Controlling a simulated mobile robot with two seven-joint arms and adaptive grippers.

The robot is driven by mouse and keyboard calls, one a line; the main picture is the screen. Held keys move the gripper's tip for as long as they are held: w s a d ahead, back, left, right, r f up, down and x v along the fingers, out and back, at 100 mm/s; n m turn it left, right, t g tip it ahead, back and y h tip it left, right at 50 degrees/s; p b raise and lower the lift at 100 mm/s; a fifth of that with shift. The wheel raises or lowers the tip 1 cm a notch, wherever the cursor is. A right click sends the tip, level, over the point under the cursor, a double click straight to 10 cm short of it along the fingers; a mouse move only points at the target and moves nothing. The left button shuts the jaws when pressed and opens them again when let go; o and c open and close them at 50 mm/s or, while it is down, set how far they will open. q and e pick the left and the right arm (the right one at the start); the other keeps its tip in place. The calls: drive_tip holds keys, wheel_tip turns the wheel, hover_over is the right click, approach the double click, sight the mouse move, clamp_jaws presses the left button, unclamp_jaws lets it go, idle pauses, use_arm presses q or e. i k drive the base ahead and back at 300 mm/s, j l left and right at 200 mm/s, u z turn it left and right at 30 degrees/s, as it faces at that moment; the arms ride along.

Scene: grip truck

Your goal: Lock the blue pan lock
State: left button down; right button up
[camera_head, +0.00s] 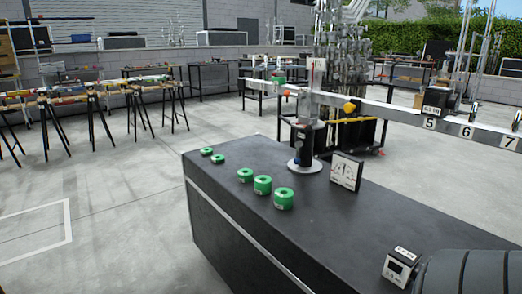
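A long pale beam (385,110) runs across the right half of the view, with number plates 5, 6 and 7 on its right part. It rests on a dark post (302,145) with a round white base on the black table. A yellow knob (349,107) sits by the beam, right of the post. A dark block with a label (437,103) sits on the beam. No gripper of mine can be made out.
Several green weights (263,185) stand along the black table (225,175). A framed sign (346,171) stands right of the post; a small display box (400,267) is at the near right. A dark rounded shape fills the bottom right corner. Open floor lies left.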

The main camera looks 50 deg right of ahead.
sight(296, 160)
drive_tip(key=i+j+z, duration=0.15)
drive_tip(key=i+z, duration=0.2)
drive_tip(key=i+j+z, duration=0.55)
drive_tip(key=z, duration=0.15)
